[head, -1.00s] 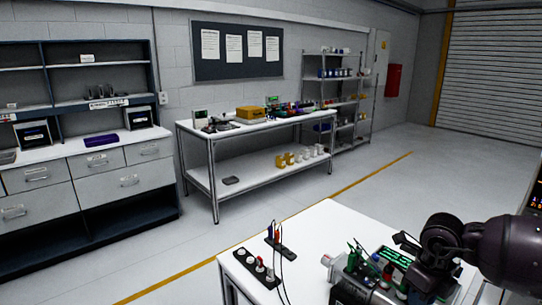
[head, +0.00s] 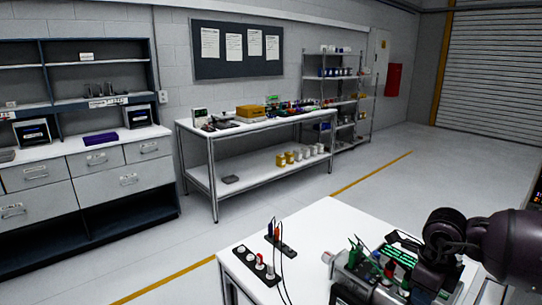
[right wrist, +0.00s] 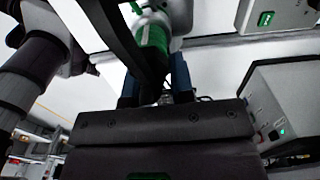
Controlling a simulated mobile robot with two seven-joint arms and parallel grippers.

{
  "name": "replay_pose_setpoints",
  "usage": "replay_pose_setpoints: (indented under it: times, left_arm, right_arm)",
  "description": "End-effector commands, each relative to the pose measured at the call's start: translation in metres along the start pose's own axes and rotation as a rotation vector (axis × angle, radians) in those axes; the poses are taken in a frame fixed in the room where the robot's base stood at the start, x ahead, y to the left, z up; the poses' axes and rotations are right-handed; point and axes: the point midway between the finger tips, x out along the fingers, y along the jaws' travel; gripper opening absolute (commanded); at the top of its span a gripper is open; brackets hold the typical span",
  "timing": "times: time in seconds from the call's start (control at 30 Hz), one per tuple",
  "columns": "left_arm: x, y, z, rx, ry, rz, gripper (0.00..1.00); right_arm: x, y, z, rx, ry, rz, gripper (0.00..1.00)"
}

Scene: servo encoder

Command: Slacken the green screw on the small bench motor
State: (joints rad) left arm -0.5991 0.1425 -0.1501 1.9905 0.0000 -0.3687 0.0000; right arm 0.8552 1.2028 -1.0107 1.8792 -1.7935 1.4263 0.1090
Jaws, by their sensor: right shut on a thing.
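My right gripper (right wrist: 155,85) is shut on a green-and-black handle-like thing (right wrist: 152,42), which stands between its blue-edged fingers in the right wrist view. The far end of this thing and its contact with anything below are hidden. In the head view my right arm reaches in from the right over the near bench, and its fingertips are hidden among the equipment. A small grey cylindrical body (head: 329,258), perhaps the bench motor, lies at the left of this cluster. I cannot make out the green screw. My left gripper is not in view.
The white bench (head: 315,225) has free room at its back and left. A black strip with round knobs (head: 258,265) and a smaller strip with cables (head: 280,244) stand at its left. A grey box (right wrist: 285,100) stands right in the wrist view.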

Motion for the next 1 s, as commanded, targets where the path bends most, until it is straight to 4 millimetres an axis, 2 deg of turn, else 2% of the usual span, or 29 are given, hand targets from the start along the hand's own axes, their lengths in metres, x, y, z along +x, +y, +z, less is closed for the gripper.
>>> replay_pose_setpoints:
  times: [0.6, 1.0]
  left_arm:
    - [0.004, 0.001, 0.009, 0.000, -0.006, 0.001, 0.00]
    - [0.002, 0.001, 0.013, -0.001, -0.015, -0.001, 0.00]
  right_arm:
    - [0.001, 0.000, 0.000, -0.156, 0.000, 0.001, 0.05]
    - [0.000, 0.000, 0.000, -0.168, 0.000, 0.001, 0.05]
